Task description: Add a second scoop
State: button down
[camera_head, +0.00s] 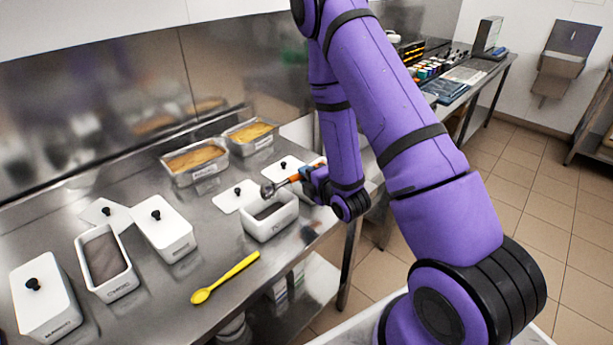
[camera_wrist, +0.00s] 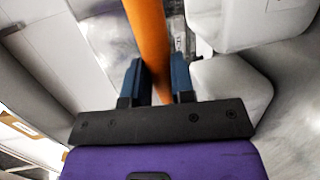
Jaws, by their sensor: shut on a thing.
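My gripper (camera_wrist: 158,85) is shut on the orange handle of a scoop in the wrist view. In the head view the scoop's metal bowl (camera_head: 267,190) is over the back left of an open white tub (camera_head: 270,222) with dark contents; whether it touches them I cannot tell. A second open white tub (camera_head: 122,284) with grey-brown contents stands at the left. Two open tubs of yellow-orange contents, one (camera_head: 196,172) and another (camera_head: 251,146), stand at the back. The orange handle (camera_wrist: 147,30) runs up out of the wrist view, so the bowl is hidden there.
White lidded tubs (camera_head: 166,238) and (camera_head: 46,303) stand at the left. Loose lids lie on the steel counter, one (camera_head: 238,197) beside the open tub. A yellow spoon (camera_head: 226,277) lies at the front. The counter between spoon and tubs is clear.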

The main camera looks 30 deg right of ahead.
jog(key=g, duration=0.1)
jog(key=r+g, duration=0.1)
jog(key=g, duration=0.2)
jog(key=shift+w+a+r+n+h, duration=0.1)
jog(key=shift+w+r+n+h, duration=0.05)
jog(key=shift+w+n+h, duration=0.2)
jog(key=g, duration=0.3)
jog(key=shift+w+r+g+h, duration=0.25)
jog(key=shift+g+h, duration=0.05)
jog(key=shift+h, duration=0.05)
jog(key=shift+w+a+r+g+h, duration=0.1)
jog(key=shift+g+h, duration=0.05)
jog(key=shift+g, duration=0.4)
jog(key=shift+w+r+g+h, duration=0.1)
jog(key=shift+g+h, duration=0.05)
jog(key=shift+g, duration=0.4)
jog(key=shift+w+a+r+n+g+h, duration=0.1)
jog(key=shift+w+r+g+h, duration=0.25)
jog(key=shift+g, duration=0.6)
jog(key=shift+w+a+r+n+g+h, duration=0.1)
jog(key=shift+r+g, duration=0.5)
jog(key=shift+g, duration=0.4)
jog(key=shift+w+r+n+g+h, duration=0.1)
jog(key=shift+w+r+g+h, duration=0.25)
jog(key=shift+g, duration=0.6)
jog(key=shift+s+r, duration=0.1)
jog(key=shift+s, duration=0.05)
